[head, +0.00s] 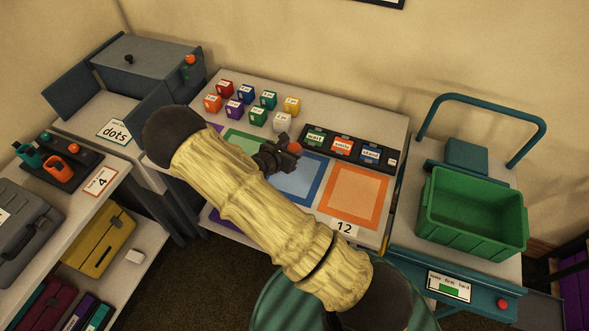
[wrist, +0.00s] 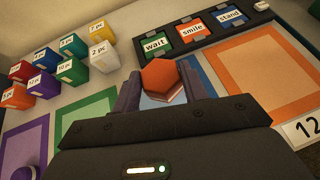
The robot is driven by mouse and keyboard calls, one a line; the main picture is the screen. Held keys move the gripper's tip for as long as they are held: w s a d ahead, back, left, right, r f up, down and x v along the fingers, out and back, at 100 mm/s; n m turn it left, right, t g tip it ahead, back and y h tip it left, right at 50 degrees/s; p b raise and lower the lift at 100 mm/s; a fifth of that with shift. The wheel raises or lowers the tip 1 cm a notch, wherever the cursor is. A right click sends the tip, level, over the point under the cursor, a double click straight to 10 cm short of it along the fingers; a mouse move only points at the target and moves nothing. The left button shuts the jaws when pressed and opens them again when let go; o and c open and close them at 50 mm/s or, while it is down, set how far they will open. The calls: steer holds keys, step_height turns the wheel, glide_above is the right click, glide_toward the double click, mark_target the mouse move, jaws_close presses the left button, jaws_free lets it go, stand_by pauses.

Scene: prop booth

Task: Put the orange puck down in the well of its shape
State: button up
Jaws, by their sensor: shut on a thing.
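My gripper (head: 284,149) is shut on the orange puck (head: 295,147) and holds it over the table, near the blue-bordered square. In the wrist view the puck (wrist: 162,78) is six-sided and sits tilted between the two fingers of my gripper (wrist: 165,90). How high it is above the table I cannot tell. I see no well of the puck's shape in either view; my arm covers part of the table in the head view.
The table (head: 345,109) bears coloured squares, including an orange-bordered one (head: 380,188), and several labelled blocks (head: 268,98). A black strip with word cards (head: 342,145) lies behind the squares. A green crate (head: 472,222) stands at right. A "dots" sign (head: 115,132) is at left.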

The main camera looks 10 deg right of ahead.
steer(key=s+f, duration=0.2)
steer(key=s, duration=0.7)
steer(key=shift+m+g+h, duration=0.3)
steer(key=shift+m, duration=0.1)
